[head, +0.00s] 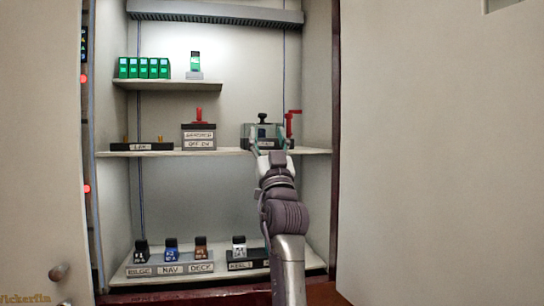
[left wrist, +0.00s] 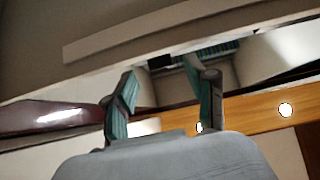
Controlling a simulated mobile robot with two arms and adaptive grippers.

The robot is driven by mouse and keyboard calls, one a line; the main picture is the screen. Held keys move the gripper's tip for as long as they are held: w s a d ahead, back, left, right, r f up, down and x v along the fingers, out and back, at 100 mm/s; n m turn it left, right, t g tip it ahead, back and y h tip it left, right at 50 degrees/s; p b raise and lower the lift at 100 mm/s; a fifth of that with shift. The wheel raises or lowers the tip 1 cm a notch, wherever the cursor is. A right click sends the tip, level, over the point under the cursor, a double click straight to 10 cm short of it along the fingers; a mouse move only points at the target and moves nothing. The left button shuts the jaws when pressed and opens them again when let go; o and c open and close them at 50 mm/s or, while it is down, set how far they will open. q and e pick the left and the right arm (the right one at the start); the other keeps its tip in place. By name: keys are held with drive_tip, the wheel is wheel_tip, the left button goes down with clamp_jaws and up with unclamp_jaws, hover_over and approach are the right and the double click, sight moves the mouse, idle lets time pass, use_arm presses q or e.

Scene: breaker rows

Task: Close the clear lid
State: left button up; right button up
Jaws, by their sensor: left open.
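A small box with clear, greenish walls (head: 249,130) stands on the middle shelf at the right, with a black knob (head: 263,117) showing above it. A red upright piece (head: 290,122) stands at its right side; I cannot tell whether it belongs to the clear lid. The lid's exact position is too small to make out. My left gripper (head: 269,149) is at the shelf's front edge, just below and in front of the box, overlapping its lower part. In the left wrist view its two fingers (left wrist: 161,72) are apart with nothing held between them. My right gripper is out of view.
On the middle shelf (head: 225,151) are a red-handled switch box (head: 198,136) and a low dark block (head: 151,146). Green breakers (head: 144,68) stand on the upper shelf. Labelled breakers (head: 171,249) line the bottom. A dark cabinet edge (head: 335,120) lies to the right.

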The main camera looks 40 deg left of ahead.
use_arm(q)
drive_tip(key=v, duration=0.8)
drive_tip(key=shift+r, duration=0.2)
drive_tip(key=shift+d, duration=0.15)
